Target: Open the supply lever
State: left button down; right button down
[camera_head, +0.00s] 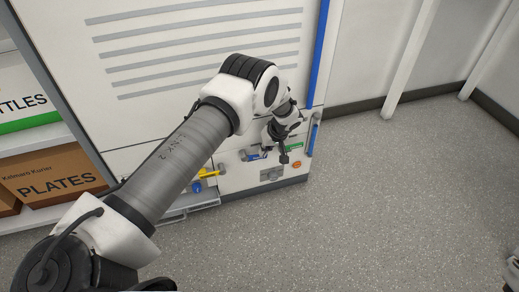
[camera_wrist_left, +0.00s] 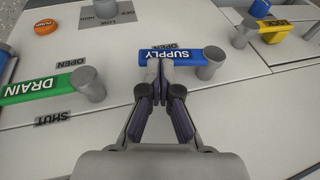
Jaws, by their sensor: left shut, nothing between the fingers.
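The supply lever (camera_wrist_left: 190,56) is a blue bar marked SUPPLY, lying crosswise in the left wrist view with a grey round hub at its right end. A dark OPEN label shows just beyond the bar. In the head view the blue lever (camera_head: 254,156) is small and partly hidden by my arm. My left gripper (camera_wrist_left: 158,66) is shut and empty, with its fingertips at the near edge of the bar, left of its middle. Whether they touch it I cannot tell. In the head view this gripper (camera_head: 283,157) is low in front of the cabinet.
The green DRAIN lever (camera_wrist_left: 45,85) lies close on the left, with OPEN and SHUT labels. A yellow lever (camera_wrist_left: 272,28) is at the upper right, and an orange PUMP button (camera_wrist_left: 46,27) at the upper left. Boxes (camera_head: 55,176) stand on shelves at left. Floor (camera_head: 400,180) is clear.

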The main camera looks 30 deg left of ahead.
pick_arm(q)
jog(key=shift+g+y, duration=0.5)
jog(key=shift+g, duration=0.1)
notch_tip(320, 180, down, 4)
jog(key=b, duration=0.3)
jog(key=shift+w+f+b, duration=0.1)
jog(key=shift+f+b, duration=0.05)
jog(key=shift+b, duration=0.15)
jog(key=shift+s+a+f, duration=0.35)
jog(key=shift+s+f, duration=0.05)
jog(key=shift+f, duration=0.3)
jog(key=shift+s+a+f, duration=0.3)
jog(key=shift+s+f, duration=0.1)
jog(key=shift+f, duration=0.35)
jog(key=shift+s+a+f, duration=0.35)
jog(key=shift+s+f, duration=0.05)
jog(key=shift+f, duration=0.3)
send_near(264, 158)
jog(key=s+f, duration=0.1)
jog(key=s+a+f, duration=0.1)
jog(key=shift+s+f, duration=0.15)
jog(key=shift+f, duration=0.25)
